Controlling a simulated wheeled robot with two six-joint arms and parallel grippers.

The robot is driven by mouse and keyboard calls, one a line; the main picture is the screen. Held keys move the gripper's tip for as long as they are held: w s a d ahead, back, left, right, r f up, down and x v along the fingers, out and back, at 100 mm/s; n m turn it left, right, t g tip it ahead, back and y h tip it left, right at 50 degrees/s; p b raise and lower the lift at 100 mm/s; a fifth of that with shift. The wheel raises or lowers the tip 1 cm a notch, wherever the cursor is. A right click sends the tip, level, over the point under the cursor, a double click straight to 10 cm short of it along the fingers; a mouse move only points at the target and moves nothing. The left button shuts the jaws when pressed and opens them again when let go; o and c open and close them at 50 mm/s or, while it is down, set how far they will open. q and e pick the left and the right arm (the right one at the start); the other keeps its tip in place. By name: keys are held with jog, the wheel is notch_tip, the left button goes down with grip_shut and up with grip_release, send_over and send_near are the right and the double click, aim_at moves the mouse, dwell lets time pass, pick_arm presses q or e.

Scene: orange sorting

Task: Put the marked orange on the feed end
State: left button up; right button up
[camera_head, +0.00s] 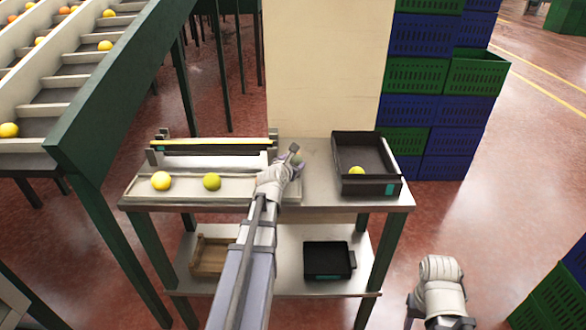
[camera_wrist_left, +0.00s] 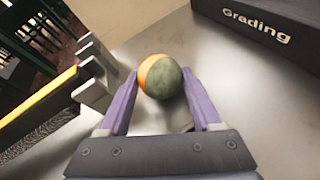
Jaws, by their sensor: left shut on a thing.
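My left gripper (camera_head: 292,160) is over the table, between the pale tray and the black crate. In the left wrist view, the left gripper (camera_wrist_left: 165,105) is shut on an orange (camera_wrist_left: 160,76) that is part bright orange and part dark green. Most of this orange (camera_head: 297,160) is hidden by the gripper in the head view. A yellow fruit (camera_head: 161,180) and a greenish one (camera_head: 212,182) lie on the pale tray (camera_head: 235,190). I cannot tell which part is the feed end. My right gripper does not show; only part of my right arm is at the lower right.
A black crate (camera_head: 395,187), lettered "Grading" in the wrist view (camera_wrist_left: 255,22), holds a yellow fruit (camera_head: 356,171). A yellow-topped bar (camera_head: 210,142) runs behind the tray. A sloping conveyor (camera_head: 110,85) stands left, stacked crates (camera_head: 436,90) behind right. Two trays sit on the lower shelf.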

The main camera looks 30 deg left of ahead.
pick_arm(q)
jog(key=shift+f, duration=0.15)
jog(key=o, duration=1.4)
